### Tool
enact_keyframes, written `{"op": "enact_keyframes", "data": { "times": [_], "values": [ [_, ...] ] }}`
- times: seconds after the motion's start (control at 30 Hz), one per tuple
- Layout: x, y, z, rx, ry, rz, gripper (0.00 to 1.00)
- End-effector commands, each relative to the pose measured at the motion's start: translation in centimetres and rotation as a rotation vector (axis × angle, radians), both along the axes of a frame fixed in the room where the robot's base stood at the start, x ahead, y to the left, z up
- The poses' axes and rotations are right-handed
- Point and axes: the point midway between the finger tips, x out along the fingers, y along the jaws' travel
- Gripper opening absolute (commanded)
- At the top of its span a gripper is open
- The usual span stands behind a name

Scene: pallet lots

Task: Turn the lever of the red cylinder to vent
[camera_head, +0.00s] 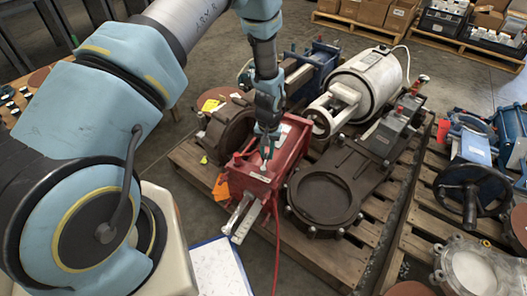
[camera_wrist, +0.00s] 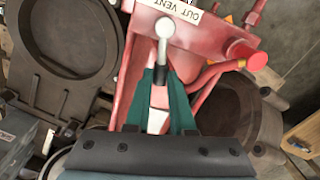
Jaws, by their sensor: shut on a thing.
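The red cylinder (camera_head: 284,158) lies on a wooden pallet, below my gripper (camera_head: 266,145). In the wrist view its red body (camera_wrist: 206,50) fills the upper middle. A small lever with a round silver-grey end (camera_wrist: 165,28) stands on it, beside a white label (camera_wrist: 185,8). The label is upside down in this view and partly cut off; the word VENT is readable. My gripper, which also shows in the wrist view (camera_wrist: 161,76), has its green fingers shut around the lever below its round end. The lever's lower part is hidden between the fingers.
A dark flanged valve body (camera_head: 328,196) sits right beside the red cylinder. A white cylinder unit (camera_head: 368,82) and a blue unit (camera_head: 322,62) stand behind. A silver rod end (camera_head: 240,216) and a red hose (camera_head: 278,240) reach toward the front. Another loaded pallet is at right.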

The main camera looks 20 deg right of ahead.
Motion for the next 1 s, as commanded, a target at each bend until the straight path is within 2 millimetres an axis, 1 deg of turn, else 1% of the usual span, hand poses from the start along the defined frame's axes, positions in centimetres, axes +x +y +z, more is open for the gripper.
{"op": "enact_keyframes", "data": {
  "times": [0.2,0.4,0.6,0.97,1.0],
  "values": [
    [-0.51,-0.65,0.08,-0.001,0.0,-0.136,0.0],
    [-0.82,-0.94,0.07,-0.001,-0.001,-0.213,0.0],
    [-0.95,-1.04,0.06,-0.001,-0.001,-0.244,0.0],
    [-0.97,-1.05,0.05,-0.001,-0.001,-0.247,0.0],
    [-0.97,-1.05,0.05,-0.001,-0.001,-0.247,0.24]
  ]
}}
